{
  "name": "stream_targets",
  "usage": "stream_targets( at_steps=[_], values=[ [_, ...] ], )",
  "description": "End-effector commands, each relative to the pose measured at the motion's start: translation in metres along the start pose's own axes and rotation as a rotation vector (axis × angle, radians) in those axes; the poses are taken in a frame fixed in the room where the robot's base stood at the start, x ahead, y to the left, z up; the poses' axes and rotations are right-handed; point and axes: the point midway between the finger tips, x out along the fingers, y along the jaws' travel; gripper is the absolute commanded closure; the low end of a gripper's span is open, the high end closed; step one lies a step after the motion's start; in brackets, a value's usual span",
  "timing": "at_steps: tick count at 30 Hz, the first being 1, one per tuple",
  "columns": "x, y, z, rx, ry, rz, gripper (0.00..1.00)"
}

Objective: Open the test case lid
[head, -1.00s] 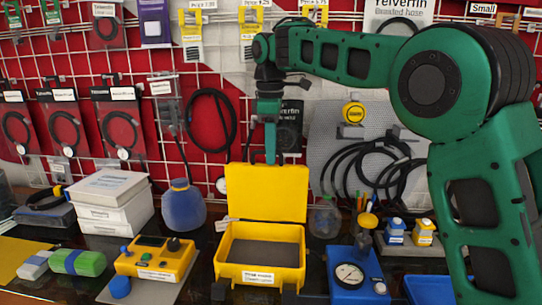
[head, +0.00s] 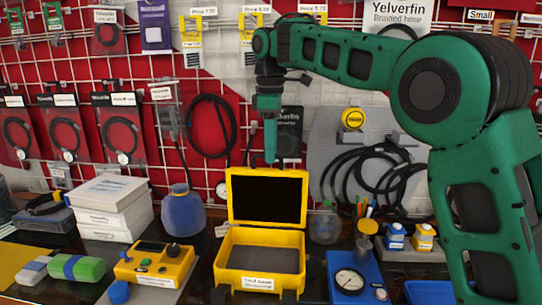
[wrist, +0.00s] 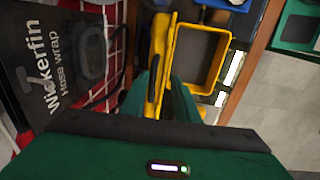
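The yellow test case (head: 222,262) stands on the bench in the head view, with a dark grey lining and a white label on its front. Its lid (head: 233,196) is raised, standing roughly upright at the back edge, with a dark inner panel facing the camera. My gripper (head: 270,160) points down just at the lid's top edge. In the wrist view, my gripper (wrist: 160,80) has its two green fingers apart, with the lid edge (wrist: 158,60) between or beyond them. I cannot tell whether they touch it. The case body (wrist: 228,50) lies to the right.
A yellow meter box (head: 150,265) and blue bottle (head: 182,208) stand left of the case. A blue gauge unit (head: 348,280) stands close on its right. Behind is a wire wall rack with hanging hoses (head: 210,125). White boxes (head: 110,210) are farther left.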

Motion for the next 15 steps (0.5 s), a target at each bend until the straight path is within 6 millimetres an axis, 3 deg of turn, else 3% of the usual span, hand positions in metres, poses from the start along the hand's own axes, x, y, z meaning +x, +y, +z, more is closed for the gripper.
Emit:
stream_targets(
  at_steps=[4, 15],
  values=[
    [-0.027, 0.005, 0.001, 0.001, 0.004, 0.005, 0.72],
    [-0.069, -0.051, -0.043, -0.004, 0.003, 0.002, 0.72]
  ],
)
